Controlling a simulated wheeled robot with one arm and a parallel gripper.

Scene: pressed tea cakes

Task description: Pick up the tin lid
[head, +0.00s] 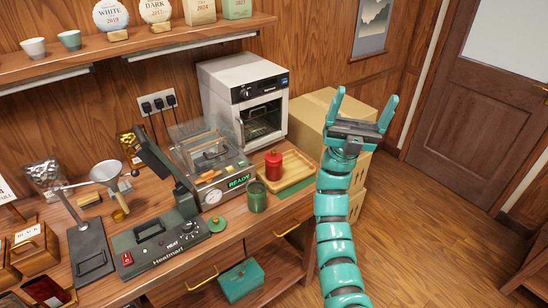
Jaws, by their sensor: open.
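A small round green lid (217,224) with a knob lies flat on the wooden counter, near its front edge. It looks like the tin lid. An open green tin (257,197) stands to its right, apart from it. My gripper (366,96) is raised, with its teal fingers apart and nothing between them. It is well to the right of the lid and tin, in front of the cardboard boxes.
A heat press (158,246) stands left of the lid, and a machine reading READY (210,180) stands behind it. A red canister (273,165) sits on a wooden tray (298,168). Cardboard boxes (318,112) stand right of the counter. A teal box (240,280) is below the counter edge.

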